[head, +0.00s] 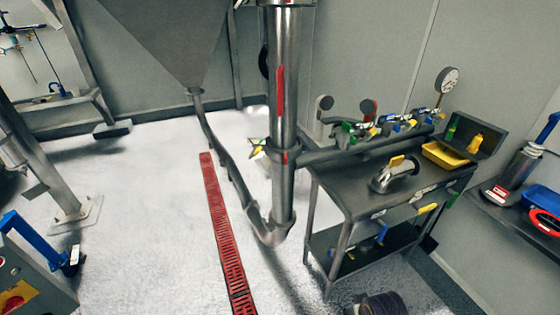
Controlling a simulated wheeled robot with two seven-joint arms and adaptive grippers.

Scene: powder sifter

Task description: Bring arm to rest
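Neither of my grippers shows in the head view, and I see no arm of mine that I can make out for certain. What my grippers hold, if anything, is hidden from this view. A dark ribbed object (382,304) is cut off by the bottom edge, and I cannot tell what it is.
A vertical steel pipe (283,110) with a red strip stands mid-view beside a grey hopper (175,35). A metal workbench (345,190) with valves and a yellow tray (445,155) is at right. A red floor grate (225,235) crosses the pale floor. The floor left of it is mostly clear.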

